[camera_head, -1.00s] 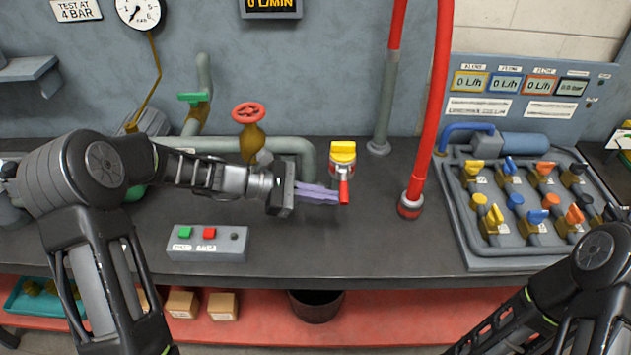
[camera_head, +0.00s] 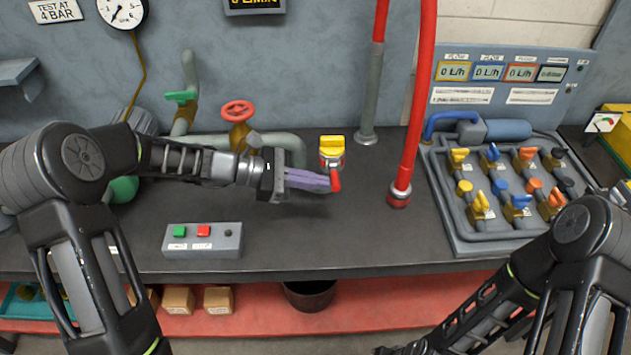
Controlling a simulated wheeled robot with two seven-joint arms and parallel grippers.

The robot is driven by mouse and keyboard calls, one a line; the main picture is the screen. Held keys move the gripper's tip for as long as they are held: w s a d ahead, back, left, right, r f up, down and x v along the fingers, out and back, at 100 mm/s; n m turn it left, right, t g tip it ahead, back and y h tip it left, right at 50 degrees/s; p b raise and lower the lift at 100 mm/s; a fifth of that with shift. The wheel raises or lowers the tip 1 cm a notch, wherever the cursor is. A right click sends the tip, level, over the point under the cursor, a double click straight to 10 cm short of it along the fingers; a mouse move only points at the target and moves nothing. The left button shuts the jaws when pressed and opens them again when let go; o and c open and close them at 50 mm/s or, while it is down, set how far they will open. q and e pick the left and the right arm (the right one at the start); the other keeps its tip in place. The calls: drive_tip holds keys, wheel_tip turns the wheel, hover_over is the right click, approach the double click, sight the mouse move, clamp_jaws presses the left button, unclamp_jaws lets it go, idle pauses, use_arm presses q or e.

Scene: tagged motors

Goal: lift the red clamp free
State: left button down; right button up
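The red clamp (camera_head: 335,181) shows as a small red lever just below the yellow-handled valve (camera_head: 332,148) on the dark bench, with some red around the valve's body. My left gripper (camera_head: 327,183) reaches in from the left. Its lavender fingers lie close together, with their tips at the red lever, and look shut on it. The tips hide part of the lever. My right arm is at the lower right; its fingers do not show.
A red pipe (camera_head: 411,120) rises right of the valve. A manifold panel (camera_head: 470,236) with coloured taps stands further right. A button box (camera_head: 203,240) is at the front left. A red hand-wheel valve (camera_head: 238,111) stands behind my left arm.

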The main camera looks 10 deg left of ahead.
use_arm(q)
drive_tip(key=shift+d, duration=0.1)
drive_tip(key=shift+w+a+f, duration=0.15)
drive_tip(key=shift+w+a, duration=0.05)
drive_tip(key=shift+w, duration=0.5)
use_arm(e)
drive_tip(key=shift+f, duration=0.1)
